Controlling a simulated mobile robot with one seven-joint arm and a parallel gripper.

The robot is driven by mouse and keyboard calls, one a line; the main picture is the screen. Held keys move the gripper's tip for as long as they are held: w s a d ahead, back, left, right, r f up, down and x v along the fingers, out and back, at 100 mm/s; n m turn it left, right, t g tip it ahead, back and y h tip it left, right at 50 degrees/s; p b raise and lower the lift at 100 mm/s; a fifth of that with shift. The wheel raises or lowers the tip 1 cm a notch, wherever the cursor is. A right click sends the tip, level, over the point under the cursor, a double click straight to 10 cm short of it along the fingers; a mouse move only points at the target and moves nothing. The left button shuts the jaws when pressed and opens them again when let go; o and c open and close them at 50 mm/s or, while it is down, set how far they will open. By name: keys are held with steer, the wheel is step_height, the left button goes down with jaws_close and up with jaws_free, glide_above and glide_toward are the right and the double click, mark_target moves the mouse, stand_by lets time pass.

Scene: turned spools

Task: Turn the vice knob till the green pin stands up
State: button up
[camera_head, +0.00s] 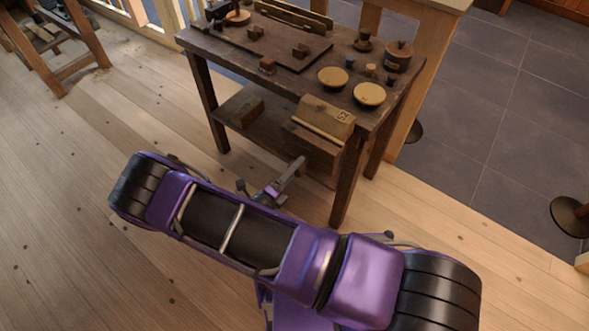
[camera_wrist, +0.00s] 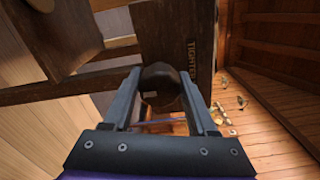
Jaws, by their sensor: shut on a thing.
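The vice (camera_head: 322,122) is a wooden block on the front right of the workbench. In the wrist view its wooden face (camera_wrist: 180,30) bears lettering, partly legible as "TIGHT". The dark round vice knob (camera_wrist: 160,80) stands out from this face. My gripper (camera_wrist: 160,76) is shut on the knob, one finger at each side of it. A small pale mark shows on the knob's left. In the head view my gripper (camera_head: 290,172) reaches the front of the vice from below, and the knob cannot be made out. I cannot pick out a green pin in either view.
The workbench (camera_head: 222,53) carries yellow discs (camera_head: 369,94), dark pots (camera_head: 398,56) and small blocks. A wooden block (camera_head: 240,105) lies on its lower shelf. Bench legs stand close to my arm. The wooden floor (camera_head: 70,200) to the left is clear.

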steer(key=m, duration=0.5)
steer(key=shift+s+a+m, duration=0.15)
steer(key=shift+m, duration=0.15)
steer(key=m, duration=0.5)
steer(key=shift+b, duration=0.4)
steer(key=m, duration=0.6)
steer(key=shift+s+m, duration=0.15)
steer(key=shift+m, duration=0.15)
steer(key=m, duration=0.5)
steer(key=shift+d, duration=0.2)
steer(key=m, duration=0.6)
steer(key=shift+s+f, duration=0.1)
steer(key=m, duration=0.5)
steer(key=shift+f, duration=0.1)
steer(key=m, duration=0.5)
steer(key=shift+m+p, duration=0.4)
steer(key=m, duration=0.5)
steer(key=shift+f+p, duration=0.15)
steer(key=shift+p, duration=0.25)
steer(key=shift+m, duration=0.3)
